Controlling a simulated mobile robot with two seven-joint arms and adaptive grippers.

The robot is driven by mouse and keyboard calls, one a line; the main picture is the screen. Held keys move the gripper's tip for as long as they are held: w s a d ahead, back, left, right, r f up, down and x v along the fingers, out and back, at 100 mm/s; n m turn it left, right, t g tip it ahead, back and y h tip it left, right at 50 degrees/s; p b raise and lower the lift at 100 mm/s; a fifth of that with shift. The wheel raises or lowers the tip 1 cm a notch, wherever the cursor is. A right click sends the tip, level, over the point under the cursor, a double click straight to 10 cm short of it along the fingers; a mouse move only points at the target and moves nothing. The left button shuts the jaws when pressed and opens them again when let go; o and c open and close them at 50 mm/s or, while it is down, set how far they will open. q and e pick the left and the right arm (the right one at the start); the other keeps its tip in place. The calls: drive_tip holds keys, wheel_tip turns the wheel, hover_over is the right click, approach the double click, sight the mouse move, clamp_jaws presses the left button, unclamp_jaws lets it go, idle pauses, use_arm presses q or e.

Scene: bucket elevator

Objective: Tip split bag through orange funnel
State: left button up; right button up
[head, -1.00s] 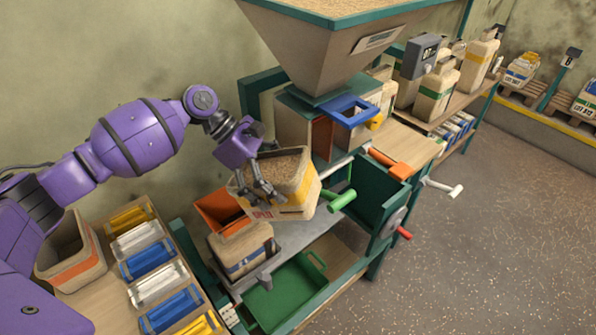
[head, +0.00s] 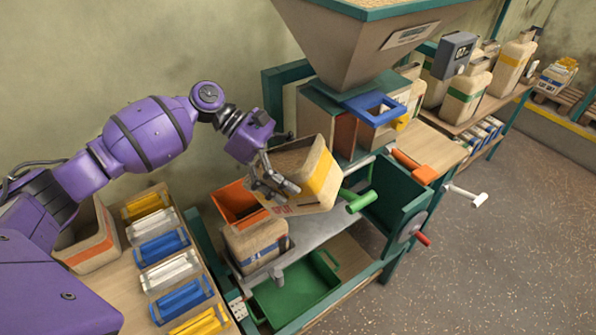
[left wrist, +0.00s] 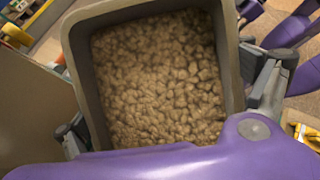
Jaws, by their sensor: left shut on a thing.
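The split bag (head: 318,178), tan with a yellow band, is held up by my left gripper (head: 272,180). The fingers are shut on it; in the left wrist view they show at both sides of its rim. The bag is tilted with its open mouth toward the left. The left wrist view shows brown lumpy fill (left wrist: 160,80) inside it. The orange funnel (head: 236,203) is just left of and below the bag, partly hidden by my gripper. A tan bag with a blue band (head: 258,245) stands beneath the funnel. My right gripper is not in view.
A large hopper (head: 375,45) with a blue frame (head: 372,108) stands right behind the bag. A green tray (head: 295,290) lies below.

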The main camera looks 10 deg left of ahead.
use_arm(q)
drive_tip(key=shift+r+h+b, duration=0.25)
drive_tip(key=shift+h+b, duration=0.1)
drive_tip(key=shift+h, duration=0.05)
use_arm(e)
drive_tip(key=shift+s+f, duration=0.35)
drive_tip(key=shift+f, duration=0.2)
use_arm(q)
drive_tip(key=shift+a+r+h+b, duration=0.1)
drive_tip(key=shift+h+b, duration=0.3)
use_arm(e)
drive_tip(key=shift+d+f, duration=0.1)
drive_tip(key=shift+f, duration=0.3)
use_arm(q)
drive_tip(key=shift+a+b, duration=0.1)
drive_tip(key=shift+b, duration=0.25)
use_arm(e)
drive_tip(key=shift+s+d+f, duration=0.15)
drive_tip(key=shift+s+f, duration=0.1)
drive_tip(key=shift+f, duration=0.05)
use_arm(q)
drive_tip(key=shift+h, duration=0.4)
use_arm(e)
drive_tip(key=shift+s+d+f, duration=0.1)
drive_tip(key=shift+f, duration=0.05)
